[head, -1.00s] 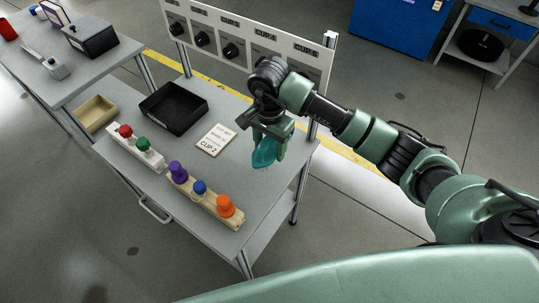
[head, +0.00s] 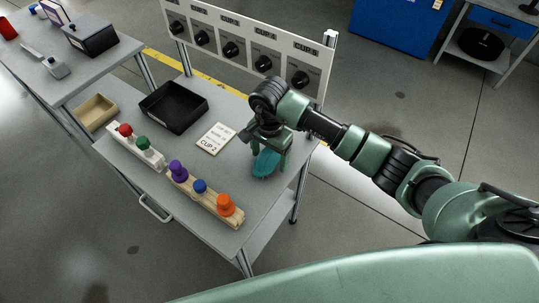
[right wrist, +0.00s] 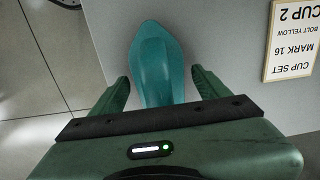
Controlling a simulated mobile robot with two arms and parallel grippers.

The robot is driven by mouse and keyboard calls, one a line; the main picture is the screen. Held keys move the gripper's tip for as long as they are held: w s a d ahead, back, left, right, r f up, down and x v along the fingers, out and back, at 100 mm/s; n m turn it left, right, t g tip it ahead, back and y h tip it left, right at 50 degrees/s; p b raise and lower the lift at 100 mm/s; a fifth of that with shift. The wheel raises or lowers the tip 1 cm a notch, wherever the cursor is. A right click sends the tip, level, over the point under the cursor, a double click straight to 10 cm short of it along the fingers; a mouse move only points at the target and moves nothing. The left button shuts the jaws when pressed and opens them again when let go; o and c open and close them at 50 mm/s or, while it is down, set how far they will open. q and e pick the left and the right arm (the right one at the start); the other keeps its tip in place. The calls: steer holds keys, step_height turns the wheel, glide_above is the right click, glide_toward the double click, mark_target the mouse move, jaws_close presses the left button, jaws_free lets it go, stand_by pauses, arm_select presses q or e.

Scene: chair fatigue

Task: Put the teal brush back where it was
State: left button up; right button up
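The teal brush (head: 266,163) is at the right side of the grey cart top (head: 228,172), right of the CUP 2 card (head: 215,139). It appears to rest on the surface. My right gripper (head: 269,158) is over it, with one finger on each side. In the right wrist view, the brush (right wrist: 158,65) lies between the spread fingers (right wrist: 160,82), with a visible gap on both sides. The right gripper is open. The brush's near end is hidden behind the gripper body. My left gripper is not in view.
A black tray (head: 174,128) and a tan bin (head: 96,112) are at the cart's left. Wooden racks with coloured knobs, including an orange one (head: 225,204), line the front. A dial panel (head: 215,32) stands behind. The front right cart corner is clear.

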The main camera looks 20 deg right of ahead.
steer(key=shift+r, duration=0.25)
step_height(320, 180, up, 12)
steer(key=shift+f+b, duration=0.1)
steer(key=shift+b, duration=0.5)
